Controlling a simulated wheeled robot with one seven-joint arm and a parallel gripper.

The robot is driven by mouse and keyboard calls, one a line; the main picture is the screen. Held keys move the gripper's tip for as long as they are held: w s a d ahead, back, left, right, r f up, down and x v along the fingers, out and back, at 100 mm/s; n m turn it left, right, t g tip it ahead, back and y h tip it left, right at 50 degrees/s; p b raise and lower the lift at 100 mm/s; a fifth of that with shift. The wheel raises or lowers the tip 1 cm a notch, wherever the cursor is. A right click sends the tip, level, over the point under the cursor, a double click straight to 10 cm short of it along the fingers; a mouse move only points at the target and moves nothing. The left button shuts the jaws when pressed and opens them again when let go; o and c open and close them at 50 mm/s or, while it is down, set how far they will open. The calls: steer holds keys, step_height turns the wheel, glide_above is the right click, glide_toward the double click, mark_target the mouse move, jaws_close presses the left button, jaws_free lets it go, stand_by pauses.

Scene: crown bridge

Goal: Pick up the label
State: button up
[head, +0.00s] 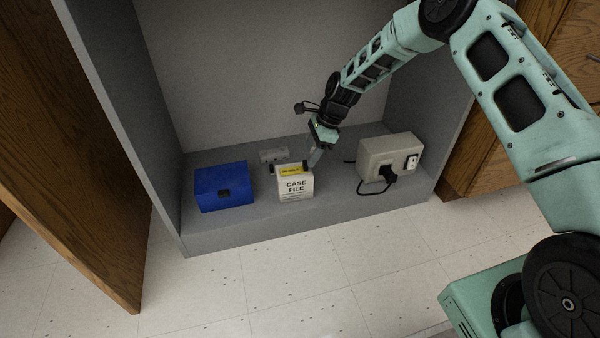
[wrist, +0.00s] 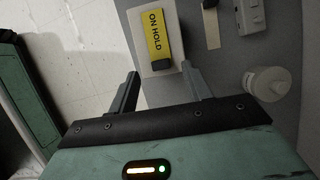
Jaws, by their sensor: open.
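The label is a yellow strip reading "ON HOLD" (wrist: 156,35), with a black piece at its near end in the wrist view. It lies on top of a cream box (wrist: 137,22). In the head view the label (head: 290,169) is on the upper edge of this box, marked "CASE FILE" (head: 295,187), on the grey cabinet floor. My gripper (wrist: 160,71) is open in the wrist view. Its fingers are apart, with the label's near end between them in the picture; I see no grip on it. In the head view my gripper (head: 314,157) is just right of the label.
A blue box (head: 224,187) stands left of the case file box. A grey box with a plugged black cord (head: 389,157) stands right. A pale outlet block (head: 273,156) is behind. The wrist view shows a white round container (wrist: 268,83) at right. Cabinet walls enclose both sides.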

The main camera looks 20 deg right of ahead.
mark_target(306, 162)
steer(key=b+x, duration=0.2)
steer(key=x, duration=0.1)
steer(key=shift+f, duration=0.2)
steer(key=shift+r, duration=0.15)
jaws_close()
